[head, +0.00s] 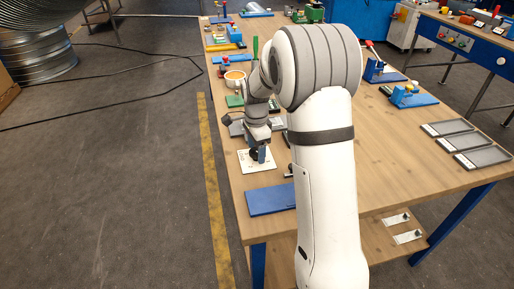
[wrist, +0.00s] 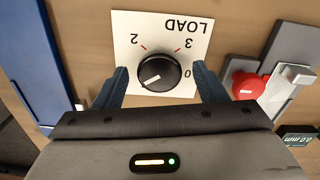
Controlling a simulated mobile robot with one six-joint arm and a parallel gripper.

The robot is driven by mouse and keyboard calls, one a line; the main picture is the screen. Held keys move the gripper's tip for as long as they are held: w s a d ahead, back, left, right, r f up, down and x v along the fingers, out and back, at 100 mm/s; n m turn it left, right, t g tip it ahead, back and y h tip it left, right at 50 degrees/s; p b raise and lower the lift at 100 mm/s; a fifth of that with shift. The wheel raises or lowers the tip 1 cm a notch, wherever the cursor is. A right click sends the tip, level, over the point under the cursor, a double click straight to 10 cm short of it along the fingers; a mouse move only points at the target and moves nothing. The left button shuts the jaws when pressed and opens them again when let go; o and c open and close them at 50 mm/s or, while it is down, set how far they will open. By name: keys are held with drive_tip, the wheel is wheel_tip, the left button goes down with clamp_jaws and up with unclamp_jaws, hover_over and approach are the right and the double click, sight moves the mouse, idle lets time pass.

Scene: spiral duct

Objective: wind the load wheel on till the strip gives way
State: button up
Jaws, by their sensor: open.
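The load wheel (wrist: 158,72) is a black knob with a white pointer mark, on a white plate (wrist: 125,27) marked LOAD with numbers and red ticks. In the wrist view its pointer lies toward the lower left. My gripper (wrist: 158,85) is open, with one blue-grey finger on each side of the wheel; I cannot tell whether either finger touches it. In the head view my gripper (head: 259,153) is above the white plate (head: 252,166), and the wheel is mostly hidden behind it. I cannot make out the strip for certain.
A red knob (wrist: 247,84) on a grey fixture stands right of the plate in the wrist view, beside a small display (wrist: 298,138). A blue board (wrist: 42,70) lies to the left. In the head view, grey trays (head: 482,157) lie on the right of the wooden table (head: 390,165).

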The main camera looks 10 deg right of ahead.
sight(256, 151)
wheel_tip(256, 151, up, 7)
drive_tip(key=shift+f, duration=0.1)
drive_tip(key=shift+r, duration=0.5)
idle(0.3)
